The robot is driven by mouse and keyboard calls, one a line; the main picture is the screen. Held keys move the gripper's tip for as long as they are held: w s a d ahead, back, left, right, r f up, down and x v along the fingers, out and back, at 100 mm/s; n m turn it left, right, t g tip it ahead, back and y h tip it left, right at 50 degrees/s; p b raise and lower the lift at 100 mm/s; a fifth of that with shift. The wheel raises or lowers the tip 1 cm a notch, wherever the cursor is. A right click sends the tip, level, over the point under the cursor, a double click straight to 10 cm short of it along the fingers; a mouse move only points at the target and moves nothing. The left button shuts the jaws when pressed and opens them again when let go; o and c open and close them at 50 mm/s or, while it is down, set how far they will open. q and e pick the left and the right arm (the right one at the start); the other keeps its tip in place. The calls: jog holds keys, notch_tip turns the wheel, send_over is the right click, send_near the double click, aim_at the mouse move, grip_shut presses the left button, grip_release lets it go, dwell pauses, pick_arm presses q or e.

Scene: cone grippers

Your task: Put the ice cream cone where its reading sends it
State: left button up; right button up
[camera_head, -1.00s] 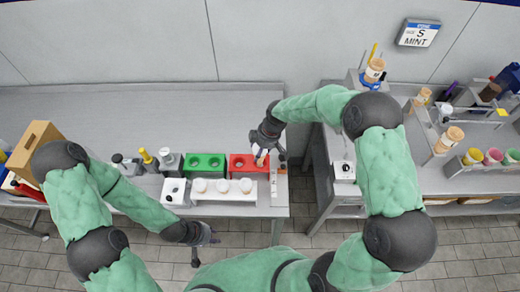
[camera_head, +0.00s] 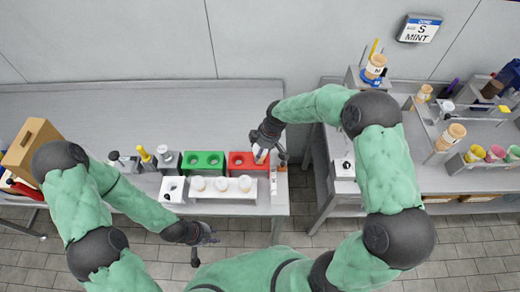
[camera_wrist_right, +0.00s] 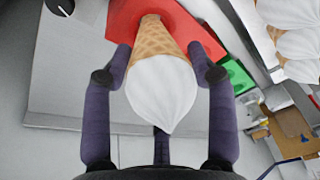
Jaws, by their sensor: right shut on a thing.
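The ice cream cone (camera_wrist_right: 160,80), a waffle cone with a white top, is held between the fingers of my right gripper (camera_wrist_right: 160,95). In the head view my right gripper (camera_head: 270,146) is at the red block (camera_head: 240,157), with the cone (camera_head: 260,156) at its right part. In the wrist view the cone's narrow end points onto the red block; whether it is inside a hole is hidden. The green block (camera_head: 204,153) with two holes stands left of it. My left gripper (camera_head: 205,238) is empty, fingers apart, in front of the counter. A wall sign (camera_head: 418,31) reads S MINT.
A white rack (camera_head: 222,195) with three white-topped cones stands in front of the blocks. A brown box (camera_head: 30,145) is at far left. A second counter (camera_head: 400,160) on the right, across a gap, holds cones and tubs.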

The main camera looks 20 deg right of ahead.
jog(key=shift+f+b, duration=0.45)
jog(key=shift+f, duration=0.2)
jog(key=o, duration=0.9)
jog(key=shift+o, duration=0.2)
jog(key=shift+r, duration=0.1)
jog(key=v, duration=1.2)
